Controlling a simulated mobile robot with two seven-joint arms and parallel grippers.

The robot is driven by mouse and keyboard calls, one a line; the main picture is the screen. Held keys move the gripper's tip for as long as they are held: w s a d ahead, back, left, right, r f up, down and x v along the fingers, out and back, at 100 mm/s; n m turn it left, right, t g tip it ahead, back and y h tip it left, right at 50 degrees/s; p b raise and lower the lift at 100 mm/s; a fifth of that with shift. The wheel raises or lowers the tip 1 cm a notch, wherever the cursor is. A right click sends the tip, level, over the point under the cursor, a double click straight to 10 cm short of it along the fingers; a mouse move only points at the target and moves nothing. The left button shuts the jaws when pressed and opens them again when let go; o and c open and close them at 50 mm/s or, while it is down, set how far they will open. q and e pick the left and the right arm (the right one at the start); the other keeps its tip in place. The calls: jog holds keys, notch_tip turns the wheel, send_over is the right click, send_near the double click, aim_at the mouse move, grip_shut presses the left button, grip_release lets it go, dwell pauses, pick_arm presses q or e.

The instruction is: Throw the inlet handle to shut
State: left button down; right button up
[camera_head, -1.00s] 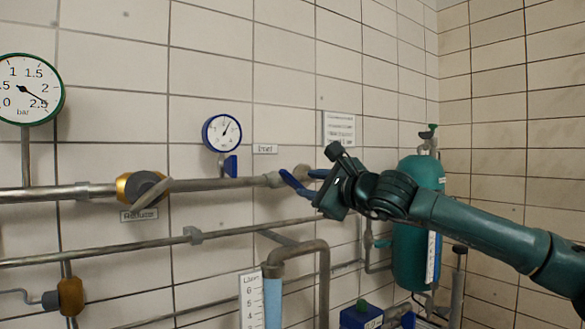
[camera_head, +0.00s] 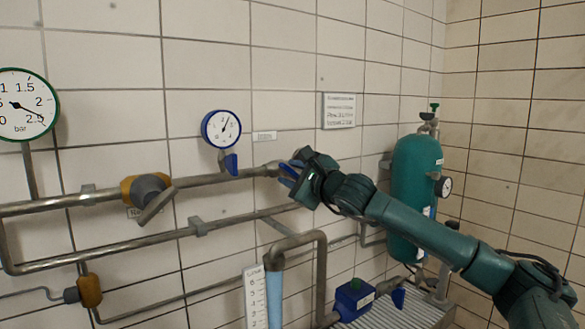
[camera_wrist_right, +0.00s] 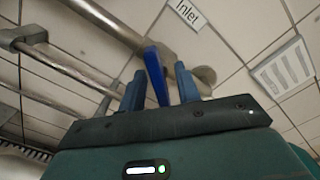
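The inlet handle (camera_wrist_right: 156,76) is a blue lever on the grey pipe, seen in the right wrist view below the "Inlet" label (camera_wrist_right: 187,13). My right gripper (camera_wrist_right: 160,88) is open, its two fingers on either side of the handle. The handle is nearer the left finger in that view; I cannot tell whether they touch. In the head view my right gripper (camera_head: 290,171) is at the right end of the upper pipe and largely hides the handle. The "Inlet" label also shows there (camera_head: 264,136). My left gripper is not in view.
A blue-rimmed gauge (camera_head: 221,129) is left of the gripper. A yellow valve (camera_head: 147,188) with a grey lever is further left on the pipe. A bent pipe (camera_head: 320,265) is below. A green tank (camera_head: 415,190) stands at the right, behind my arm.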

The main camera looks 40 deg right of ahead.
jog(key=shift+c, duration=0.5)
jog(key=c, duration=0.5)
grip_shut()
